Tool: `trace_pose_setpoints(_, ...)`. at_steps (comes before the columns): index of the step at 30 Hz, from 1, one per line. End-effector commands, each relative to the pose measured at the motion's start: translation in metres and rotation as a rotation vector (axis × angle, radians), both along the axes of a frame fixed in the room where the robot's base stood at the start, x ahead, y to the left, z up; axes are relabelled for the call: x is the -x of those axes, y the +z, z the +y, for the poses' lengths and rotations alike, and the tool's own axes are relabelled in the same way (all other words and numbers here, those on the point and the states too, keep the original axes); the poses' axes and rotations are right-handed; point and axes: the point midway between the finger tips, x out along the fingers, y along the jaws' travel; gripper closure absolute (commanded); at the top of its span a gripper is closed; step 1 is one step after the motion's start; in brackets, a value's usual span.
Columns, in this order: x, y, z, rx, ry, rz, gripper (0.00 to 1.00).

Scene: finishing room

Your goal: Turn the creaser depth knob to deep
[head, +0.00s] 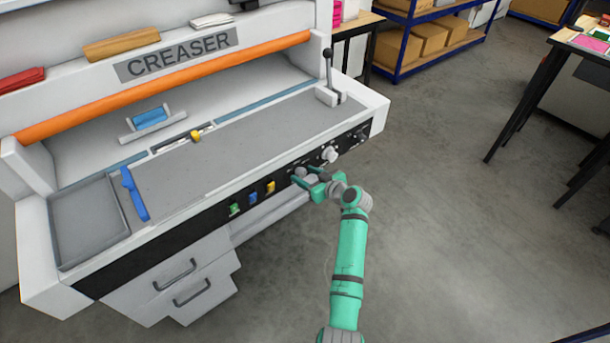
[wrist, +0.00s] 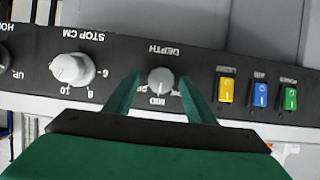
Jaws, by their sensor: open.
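The creaser (head: 180,170) is a big white machine with a black front panel. Its depth knob (wrist: 160,80) is small, round and light grey, under the label DEPTH, which reads upside down in the wrist view. The word MID shows by the knob; the labels to its sides are partly hidden by my fingers, and I cannot tell which setting it points at. My gripper (head: 311,181) is open at the panel. In the wrist view its two green fingers stand on either side of the knob, with gaps showing between them and it.
A larger white STOP CM knob (wrist: 72,70) sits beside the depth knob. Yellow (wrist: 226,90), blue (wrist: 260,95) and green (wrist: 290,98) switches line the other side. A lever (head: 328,68) stands on the machine's right end. The floor (head: 440,240) to the right is clear.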

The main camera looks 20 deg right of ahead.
Motion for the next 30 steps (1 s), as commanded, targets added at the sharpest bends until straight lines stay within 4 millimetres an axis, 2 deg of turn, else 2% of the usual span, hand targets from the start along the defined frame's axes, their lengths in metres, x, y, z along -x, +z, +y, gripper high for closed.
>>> trace_pose_setpoints(12, -0.0072, -0.0037, 0.0048, 0.000, 0.002, 0.001, 0.50)
trace_pose_setpoints(17, -0.0066, -0.0038, 0.0032, 0.000, 0.000, 0.001, 0.88)
trace_pose_setpoints(18, -0.0064, -0.0038, 0.0028, -0.001, 0.000, 0.001, 0.90)
trace_pose_setpoints(30, -0.0055, -0.0039, 0.0002, -0.060, -0.001, 0.024, 0.90)
